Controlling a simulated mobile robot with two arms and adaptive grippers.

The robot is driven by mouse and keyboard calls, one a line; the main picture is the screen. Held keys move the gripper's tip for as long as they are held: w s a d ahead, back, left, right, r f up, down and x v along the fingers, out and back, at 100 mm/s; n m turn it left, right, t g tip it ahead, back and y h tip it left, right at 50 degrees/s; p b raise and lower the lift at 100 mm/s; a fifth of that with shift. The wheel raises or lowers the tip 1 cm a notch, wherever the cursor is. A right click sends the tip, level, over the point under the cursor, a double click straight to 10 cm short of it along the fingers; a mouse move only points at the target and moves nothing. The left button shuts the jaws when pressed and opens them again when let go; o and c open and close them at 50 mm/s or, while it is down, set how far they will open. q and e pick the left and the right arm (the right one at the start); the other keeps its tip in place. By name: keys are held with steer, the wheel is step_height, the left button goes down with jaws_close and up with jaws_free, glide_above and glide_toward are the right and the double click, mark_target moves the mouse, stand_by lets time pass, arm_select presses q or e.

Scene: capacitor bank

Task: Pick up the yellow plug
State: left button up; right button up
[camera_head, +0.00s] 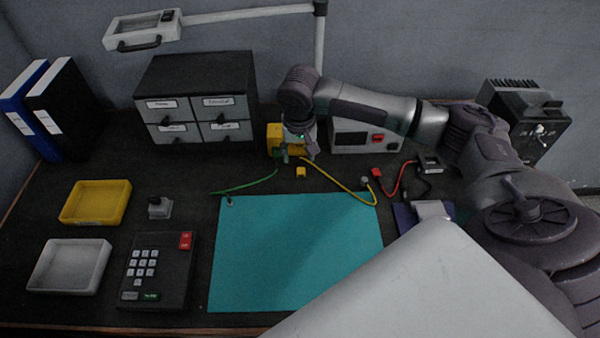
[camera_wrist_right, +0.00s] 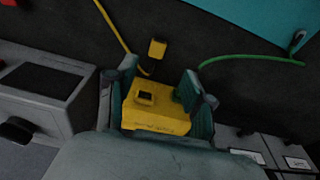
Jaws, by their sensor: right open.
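The yellow plug (camera_head: 300,172) is a small yellow block lying on the dark bench, just behind the teal mat. It also shows in the right wrist view (camera_wrist_right: 157,48), beyond the fingertips and near the end of a yellow cable (camera_wrist_right: 113,28). My right gripper (camera_head: 298,154) points down over the back of the bench, just behind the plug. Its fingers are apart in the wrist view (camera_wrist_right: 161,78), with nothing held between them. A yellow box (camera_wrist_right: 155,118) with a dark square opening shows between and below the fingers. My left gripper is not in view.
The yellow box (camera_head: 274,134) stands close beside the gripper. A grey drawer cabinet (camera_head: 197,98) is to its left and a grey instrument (camera_head: 350,138) to its right. A green cable (camera_head: 247,186) and the yellow cable (camera_head: 340,182) run nearby. The teal mat (camera_head: 290,250) is clear.

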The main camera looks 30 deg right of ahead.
mark_target(301, 167)
steer(key=shift+f, duration=0.55)
steer(key=f, duration=0.3)
steer(key=d+f, duration=0.1)
steer(key=f, duration=0.1)
steer(key=shift+w+d, duration=0.1)
steer(key=shift+w, duration=0.2)
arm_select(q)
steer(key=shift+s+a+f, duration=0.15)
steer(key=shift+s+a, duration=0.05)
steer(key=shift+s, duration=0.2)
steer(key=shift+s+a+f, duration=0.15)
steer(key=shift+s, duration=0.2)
arm_select(e)
steer(key=shift+c, duration=0.3)
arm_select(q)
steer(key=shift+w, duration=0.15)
arm_select(e)
steer(key=c, duration=0.9)
steer(key=shift+r, duration=0.1)
